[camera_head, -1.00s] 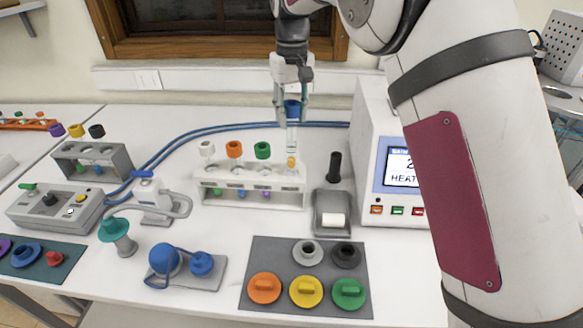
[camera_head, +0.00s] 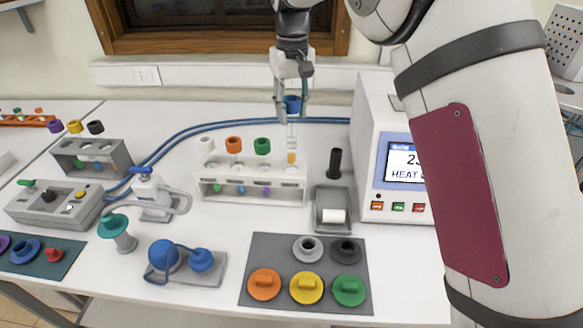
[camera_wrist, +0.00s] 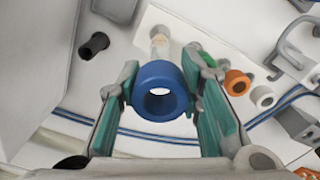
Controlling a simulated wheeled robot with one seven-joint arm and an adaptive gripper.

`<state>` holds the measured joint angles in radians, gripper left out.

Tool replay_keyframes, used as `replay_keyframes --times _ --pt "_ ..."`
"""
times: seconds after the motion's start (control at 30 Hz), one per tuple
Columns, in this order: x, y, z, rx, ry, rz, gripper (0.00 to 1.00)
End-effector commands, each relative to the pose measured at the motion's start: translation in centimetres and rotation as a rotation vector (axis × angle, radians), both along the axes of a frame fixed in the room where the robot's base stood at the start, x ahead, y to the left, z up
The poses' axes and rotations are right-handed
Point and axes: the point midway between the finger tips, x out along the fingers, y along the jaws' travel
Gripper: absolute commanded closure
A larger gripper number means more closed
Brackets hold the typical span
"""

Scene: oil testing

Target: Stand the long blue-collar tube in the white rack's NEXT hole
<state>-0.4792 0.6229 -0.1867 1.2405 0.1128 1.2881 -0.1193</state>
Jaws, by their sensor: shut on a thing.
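My gripper (camera_head: 291,106) is shut on the blue collar (camera_head: 292,102) of the long clear tube. In the wrist view the blue collar (camera_wrist: 159,91) sits between the green finger pads. The tube (camera_head: 291,138) hangs roughly upright, with an amber band near its bottom, over the right end of the white rack (camera_head: 225,196). I cannot tell whether its tip is above, behind or in a hole. The rack carries tubes with a white collar (camera_head: 207,144), an orange collar (camera_head: 233,145) and a green collar (camera_head: 262,146), to the left of the held tube.
A heater unit (camera_head: 380,150) with a screen stands right of the rack. A black upright post (camera_head: 334,163) and a grey tray (camera_head: 332,222) are between them. A grey mat (camera_head: 257,250) with coloured caps lies in front. Blue hoses run behind the rack.

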Motion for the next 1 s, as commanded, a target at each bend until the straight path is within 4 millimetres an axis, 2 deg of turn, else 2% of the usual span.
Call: replay_keyframes --times 0.47,1.0 --pt "0.0 0.0 -0.1 0.0 0.0 0.0 1.0" --pt "0.0 0.0 -1.9 0.0 0.001 0.0 1.0"
